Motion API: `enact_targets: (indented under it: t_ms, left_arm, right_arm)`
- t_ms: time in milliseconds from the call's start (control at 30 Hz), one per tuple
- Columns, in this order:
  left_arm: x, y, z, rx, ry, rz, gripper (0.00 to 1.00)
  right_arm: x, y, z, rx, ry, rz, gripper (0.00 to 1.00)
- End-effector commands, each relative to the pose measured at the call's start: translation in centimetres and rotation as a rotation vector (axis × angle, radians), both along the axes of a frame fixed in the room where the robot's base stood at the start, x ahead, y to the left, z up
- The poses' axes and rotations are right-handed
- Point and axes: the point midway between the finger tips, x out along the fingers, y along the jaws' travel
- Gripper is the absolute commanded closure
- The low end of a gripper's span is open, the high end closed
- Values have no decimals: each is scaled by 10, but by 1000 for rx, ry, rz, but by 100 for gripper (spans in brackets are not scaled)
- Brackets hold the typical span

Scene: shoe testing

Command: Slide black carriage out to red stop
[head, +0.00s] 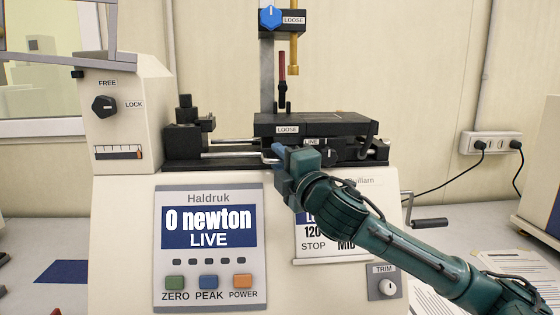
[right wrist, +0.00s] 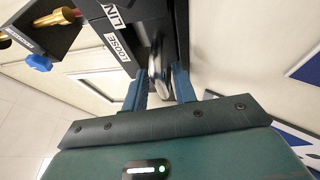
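The black carriage (head: 345,128), with a LOOSE label and a LINE label, sits on the bed of the test machine; it also shows in the right wrist view (right wrist: 150,20). A metal bar handle (head: 243,154) is at its front. My right gripper (head: 279,152) is at this bar, in front of the carriage. In the right wrist view the bar (right wrist: 158,70) lies between the two blue fingers; whether they press on it I cannot tell. I cannot make out a red stop on the bed. My left gripper is not in view.
A red-handled upright lever (head: 282,66) stands behind the carriage, below a blue knob (head: 270,17). A FREE/LOCK knob (head: 105,106) is on the left housing; its pointer faces LOCK. The display (head: 208,228) reads 0 newton. A crank (head: 430,223) juts out at right.

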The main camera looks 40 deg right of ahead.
Motion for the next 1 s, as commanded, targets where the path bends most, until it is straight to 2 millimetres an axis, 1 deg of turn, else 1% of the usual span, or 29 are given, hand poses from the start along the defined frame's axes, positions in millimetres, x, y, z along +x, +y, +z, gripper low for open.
enact_targets:
  t_ms: [267,367,467,600,800,867,1000]
  left_arm:
    - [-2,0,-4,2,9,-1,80]
    - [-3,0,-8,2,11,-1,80]
    - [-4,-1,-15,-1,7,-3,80]
    - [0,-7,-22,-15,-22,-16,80]
    - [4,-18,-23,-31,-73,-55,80]
    - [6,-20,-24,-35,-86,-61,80]
    - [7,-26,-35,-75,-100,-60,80]
  right_arm:
    - [0,0,0,0,0,0,68]
    - [-5,1,-2,-1,-1,0,68]
    - [-16,2,-7,-3,0,0,68]
    - [-42,7,-15,-6,0,0,68]
    - [-73,11,-19,-2,-1,0,68]
    - [-80,14,-20,-5,0,2,68]
    - [-85,14,-19,-4,-7,4,68]
